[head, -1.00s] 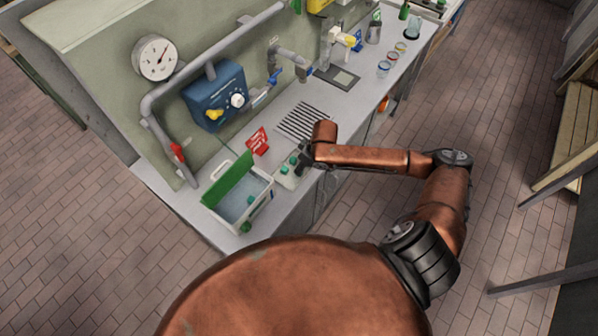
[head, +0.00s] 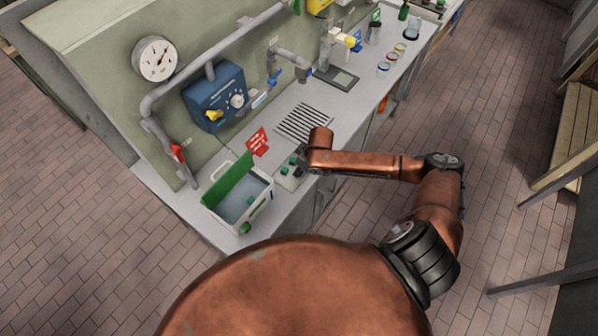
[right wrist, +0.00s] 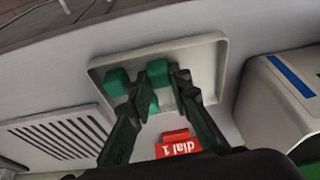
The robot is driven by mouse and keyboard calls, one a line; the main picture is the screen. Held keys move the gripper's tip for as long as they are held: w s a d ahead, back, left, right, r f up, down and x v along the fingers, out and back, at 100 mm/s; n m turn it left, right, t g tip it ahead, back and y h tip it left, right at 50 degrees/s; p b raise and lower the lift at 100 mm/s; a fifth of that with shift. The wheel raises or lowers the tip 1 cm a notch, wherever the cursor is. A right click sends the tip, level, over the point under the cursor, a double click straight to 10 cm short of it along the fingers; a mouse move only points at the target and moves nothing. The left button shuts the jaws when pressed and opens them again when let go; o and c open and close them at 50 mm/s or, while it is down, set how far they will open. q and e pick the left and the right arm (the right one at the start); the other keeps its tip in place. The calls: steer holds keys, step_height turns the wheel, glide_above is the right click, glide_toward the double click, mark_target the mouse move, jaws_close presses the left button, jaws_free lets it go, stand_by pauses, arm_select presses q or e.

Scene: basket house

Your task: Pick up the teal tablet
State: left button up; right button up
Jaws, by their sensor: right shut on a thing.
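A shallow pale tray (head: 288,183) lies on the bench, with teal tablets (head: 284,170) in it. In the right wrist view, two tablets, one at left (right wrist: 117,82) and one at right (right wrist: 158,73), sit toward the tray's far side (right wrist: 215,65). Another teal tablet (right wrist: 147,103) is between the fingertips of my right gripper (right wrist: 153,98), which is shut on it, over the tray. I cannot tell whether it touches the tray floor. In the head view my right gripper (head: 303,158) is small and partly hidden by its wrist. My left gripper is not in view.
A white box (head: 262,207) with a raised green lid (head: 230,182) stands left of the tray. A red "dial 1" sign (head: 258,141) is behind the tray. A slotted drain (head: 303,123) lies on the bench farther back.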

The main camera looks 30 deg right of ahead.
steer(key=shift+r, duration=0.5)
step_height(320, 180, up, 2)
steer(key=shift+w+r, duration=0.1)
steer(key=shift+r, duration=0.05)
steer(key=s+d+r, duration=0.2)
steer(key=s+r, duration=0.7)
steer(key=s, duration=0.5)
steer(key=shift+d+r, duration=0.15)
steer(key=shift+r, duration=0.25)
